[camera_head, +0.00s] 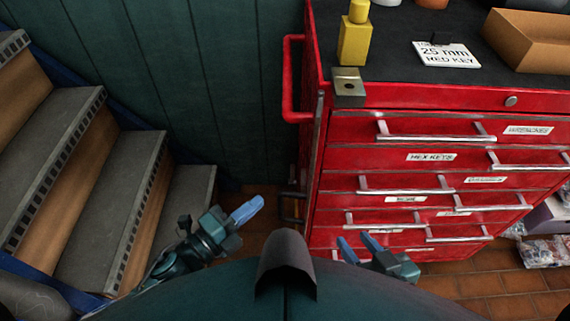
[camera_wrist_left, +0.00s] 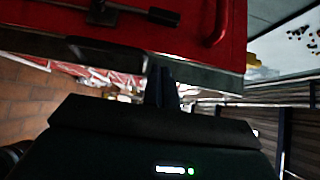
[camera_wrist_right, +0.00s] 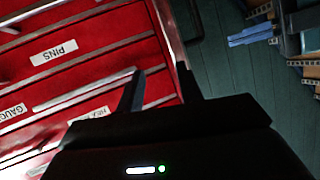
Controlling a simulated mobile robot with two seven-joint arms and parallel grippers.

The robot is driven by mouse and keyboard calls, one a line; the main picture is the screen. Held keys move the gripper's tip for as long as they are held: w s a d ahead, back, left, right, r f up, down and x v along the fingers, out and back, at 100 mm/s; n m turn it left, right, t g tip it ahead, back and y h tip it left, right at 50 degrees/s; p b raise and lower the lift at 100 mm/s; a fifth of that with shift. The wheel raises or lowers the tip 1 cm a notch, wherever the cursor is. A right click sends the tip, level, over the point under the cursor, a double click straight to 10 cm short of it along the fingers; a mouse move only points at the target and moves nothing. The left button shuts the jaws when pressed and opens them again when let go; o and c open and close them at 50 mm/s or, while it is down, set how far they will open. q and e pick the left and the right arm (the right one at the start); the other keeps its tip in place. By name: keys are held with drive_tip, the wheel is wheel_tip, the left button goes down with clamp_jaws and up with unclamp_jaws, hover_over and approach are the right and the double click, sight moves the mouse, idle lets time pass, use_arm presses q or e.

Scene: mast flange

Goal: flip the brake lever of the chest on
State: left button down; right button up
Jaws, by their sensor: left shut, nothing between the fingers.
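The red chest (camera_head: 345,150) stands right of centre in the head view, its drawer front facing me. A dark metal fitting (camera_head: 292,205) sits low on its left side, and a dark bar (camera_wrist_left: 130,10) shows on the red side in the left wrist view; I cannot tell surely which part is the brake lever or how it is set. My left gripper (camera_head: 246,210) is shut and empty, left of the chest and apart from the fitting. My right gripper (camera_head: 360,246) is open and empty before the lower drawers; its spread fingers (camera_wrist_right: 158,90) show in its wrist view.
A red side handle (camera_head: 288,80) sticks out from the chest's left. A yellow bottle (camera_head: 355,40), a label card (camera_head: 447,54) and a cardboard box (camera_head: 530,40) stand on top. Grey steps (camera_head: 100,220) rise at the left. Brick floor shows between steps and chest.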

sight(293, 166)
use_arm(q)
drive_tip(key=w+a+x, duration=0.2)
drive_tip(key=x, duration=1)
drive_tip(key=shift+w+d, duration=0.2)
use_arm(e)
drive_tip(key=shift+w, duration=0.1)
